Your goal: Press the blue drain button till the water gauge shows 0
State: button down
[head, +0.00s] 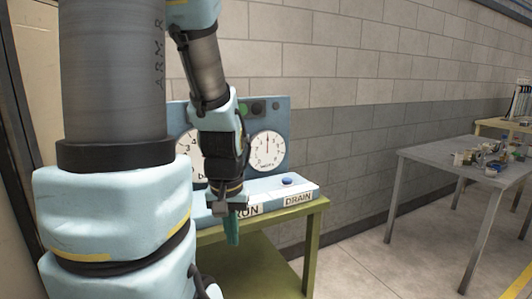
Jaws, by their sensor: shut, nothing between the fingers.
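The blue drain button (287,181) sits on top of the panel's sloped base, just above the white DRAIN label (298,198). It stands proud and nothing touches it. The right-hand round dial (267,149) on the upright panel appears to be the water gauge; its needle seems to point upward, but its small print is too blurred to read surely. My gripper (232,228) is shut and empty, pointing down in front of the panel, to the left of and nearer than the button. It partly covers the RUN label (248,211).
The blue panel stands on an olive-green table (310,210) against a block wall. A second dial (190,155) is partly hidden behind my arm. Green and dark lamps top the panel. A grey table (440,152) with small parts stands right, with open floor between.

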aim_at(285, 181)
jog(key=u, duration=2.15)
jog(key=k+l, duration=1.15)
jog(key=l, duration=0.15)
